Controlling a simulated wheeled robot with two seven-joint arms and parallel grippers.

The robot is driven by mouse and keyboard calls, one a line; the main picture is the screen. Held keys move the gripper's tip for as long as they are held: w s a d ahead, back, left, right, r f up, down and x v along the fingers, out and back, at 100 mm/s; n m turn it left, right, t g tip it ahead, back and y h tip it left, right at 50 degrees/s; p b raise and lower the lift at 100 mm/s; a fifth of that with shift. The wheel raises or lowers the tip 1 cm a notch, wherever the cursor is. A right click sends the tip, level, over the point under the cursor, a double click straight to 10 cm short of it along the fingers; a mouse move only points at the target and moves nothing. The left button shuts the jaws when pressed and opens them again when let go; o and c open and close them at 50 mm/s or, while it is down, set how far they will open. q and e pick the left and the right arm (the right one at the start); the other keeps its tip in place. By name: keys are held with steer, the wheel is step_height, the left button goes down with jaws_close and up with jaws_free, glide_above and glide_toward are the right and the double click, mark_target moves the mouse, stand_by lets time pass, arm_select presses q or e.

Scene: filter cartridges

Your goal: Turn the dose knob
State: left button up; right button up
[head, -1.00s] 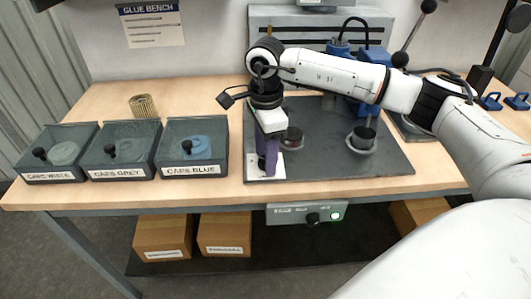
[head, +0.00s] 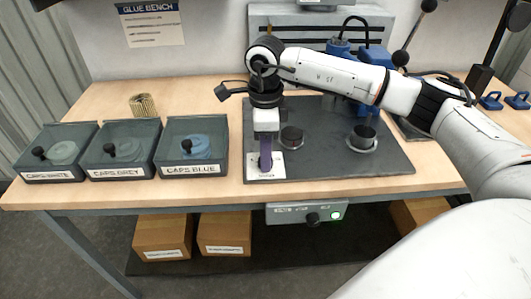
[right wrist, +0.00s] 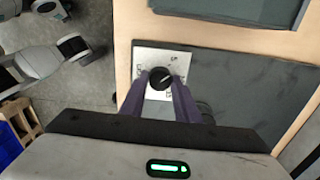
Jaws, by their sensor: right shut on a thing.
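The dose knob (right wrist: 161,79) is a round black knob on a white square plate (right wrist: 152,60) in the right wrist view. The plate also shows in the head view (head: 276,171), at the front left corner of the dark mat. My right gripper (head: 266,166) points down over the plate. Its two purple fingers stand on either side of the knob and are shut on it, as the right wrist view (right wrist: 163,82) shows. In the head view the fingers mostly hide the knob.
Three lidded bins stand to the left, labelled white (head: 55,153), grey (head: 124,150) and blue (head: 192,149). A control box (head: 305,211) hangs under the bench's front edge.

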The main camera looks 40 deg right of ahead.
steer(key=m, duration=0.5)
steer(key=shift+m, duration=0.3)
steer(key=m, duration=0.4)
steer(key=shift+r, duration=0.1)
steer(key=m+p, duration=0.1)
steer(key=m, duration=0.5)
steer(key=shift+m+p, duration=0.45)
steer(key=shift+m, duration=2.05)
steer(key=o, duration=1)
steer(key=shift+o, duration=0.2)
step_height(320, 180, up, 10)
steer(key=shift+r+b, duration=0.15)
steer(key=shift+b, duration=0.15)
